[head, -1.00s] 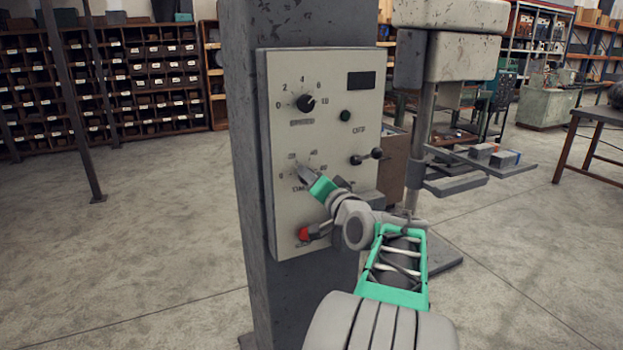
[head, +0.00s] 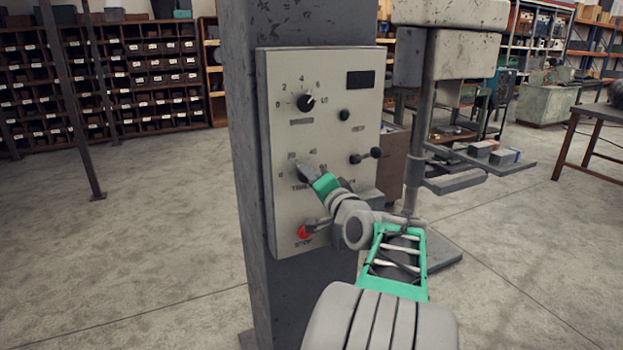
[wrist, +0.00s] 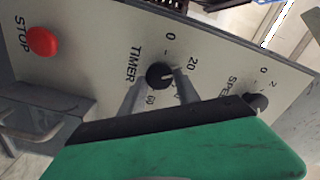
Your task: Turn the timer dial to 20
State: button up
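The timer dial (wrist: 160,75) is a small black knob on the grey control panel, with the word TIMER beside it and a scale that includes 0, 20 and 60. Its pale mark points to the right in the wrist view, seemingly near or just past 20; I cannot read it exactly. My gripper (wrist: 162,78) has one finger on each side of the dial, very close to it. I cannot tell whether both fingers press on it.
A red stop button (wrist: 42,41) sits below the dial; the speed dial (head: 306,102) sits above. A drill-press-like machine (head: 450,60) stands at right.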

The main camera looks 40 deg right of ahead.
jog(key=o, duration=0.4)
jog(key=shift+s, duration=0.1)
jog(key=b+v, duration=0.1)
jog(key=v, duration=0.6)
jog(key=shift+s+a+b, duration=0.15)
jog(key=shift+s+b, duration=0.15)
